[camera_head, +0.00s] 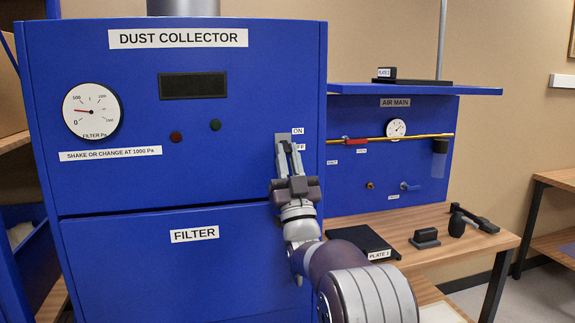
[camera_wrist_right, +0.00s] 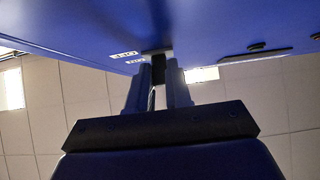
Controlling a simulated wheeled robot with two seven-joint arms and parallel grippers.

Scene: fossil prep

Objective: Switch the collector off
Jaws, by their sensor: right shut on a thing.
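The blue dust collector (camera_head: 235,110) fills the left and middle of the head view. Its grey switch plate (camera_head: 281,137) is near the right edge of the front, beside the ON label (camera_head: 298,131) and a partly covered OFF label (camera_head: 303,147). My right gripper (camera_head: 289,146) is at the plate, shut on the switch lever. The fingers hide most of the lever, so its exact position is unclear. In the right wrist view the fingers meet a dark piece (camera_wrist_right: 161,68) at the panel. My left gripper is not in view.
The collector's display (camera_head: 192,85) is dark, and the red lamp (camera_head: 176,137) and green lamp (camera_head: 215,125) look dim. A filter gauge (camera_head: 91,111) is at left. Right of my arm, a wooden bench (camera_head: 455,246) bears a black plate (camera_head: 352,240) and dark tools.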

